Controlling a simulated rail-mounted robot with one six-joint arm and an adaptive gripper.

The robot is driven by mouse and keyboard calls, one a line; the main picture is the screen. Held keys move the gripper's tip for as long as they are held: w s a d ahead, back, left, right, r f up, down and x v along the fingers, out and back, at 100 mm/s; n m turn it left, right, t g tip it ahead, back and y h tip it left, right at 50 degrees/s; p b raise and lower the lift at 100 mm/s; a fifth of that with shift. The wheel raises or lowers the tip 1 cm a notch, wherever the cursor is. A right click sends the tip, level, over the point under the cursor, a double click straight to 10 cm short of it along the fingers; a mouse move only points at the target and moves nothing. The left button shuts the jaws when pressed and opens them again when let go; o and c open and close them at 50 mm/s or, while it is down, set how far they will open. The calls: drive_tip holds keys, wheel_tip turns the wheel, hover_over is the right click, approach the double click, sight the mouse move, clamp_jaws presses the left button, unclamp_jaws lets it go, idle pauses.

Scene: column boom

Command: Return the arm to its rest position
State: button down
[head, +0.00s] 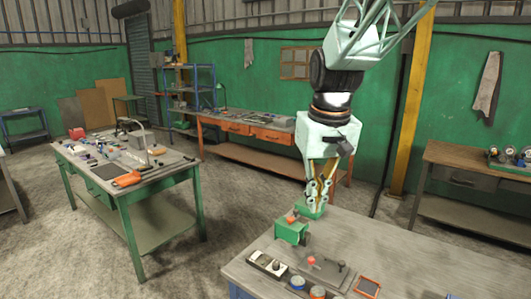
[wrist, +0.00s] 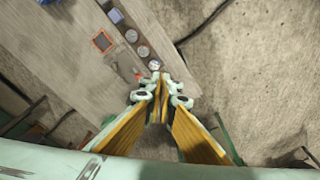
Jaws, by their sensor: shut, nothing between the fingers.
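My gripper (head: 318,197) hangs from my arm, fingers pointing down, at the back left edge of the near workbench (head: 400,248). In the wrist view my gripper (wrist: 160,88) has its fingertips close together, with nothing seen between them. A small green machine with an orange part (head: 292,230) stands on the bench just in front of and below the gripper in the head view. I cannot tell how much height lies between the fingertips and the bench.
A cluttered green-legged table (head: 130,165) stands left. A yellow post (head: 410,110) rises behind my arm.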

drive_tip(key=s+d+r+m+t+b, duration=0.1)
drive_tip(key=s+d+b, duration=0.15)
drive_tip(key=s, duration=0.65)
drive_tip(key=s+d+r+b, duration=0.1)
drive_tip(key=s+d+r, duration=0.15)
drive_tip(key=s, duration=0.65)
drive_tip(key=s+d+f+b, duration=0.1)
drive_tip(key=s+f, duration=0.2)
drive_tip(key=s, duration=0.6)
drive_tip(key=s+d+f+m+t+b, duration=0.1)
drive_tip(key=s+d+f+b, duration=0.1)
drive_tip(key=s, duration=0.7)
drive_tip(key=shift+s+f, duration=0.2)
drive_tip(key=shift+f, duration=0.25)
